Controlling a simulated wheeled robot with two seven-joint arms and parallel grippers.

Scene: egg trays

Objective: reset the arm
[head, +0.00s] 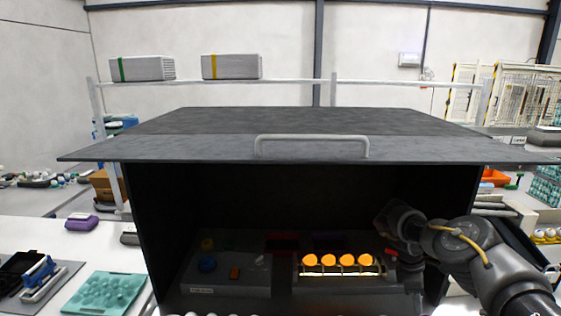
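My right arm comes in from the lower right and reaches into the open front of a dark box (140,215). The end of the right arm, with its gripper (405,268), is dark against the box's inside, beside the right end of a row of glowing orange eggs (343,261). Its fingers are too dark to make out, so I cannot tell whether it is open, shut or holding anything. My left gripper is not in view.
The box has a raised lid with a grey handle (312,138). A teal egg tray (104,291) and a purple carton (81,221) lie on the white table at left.

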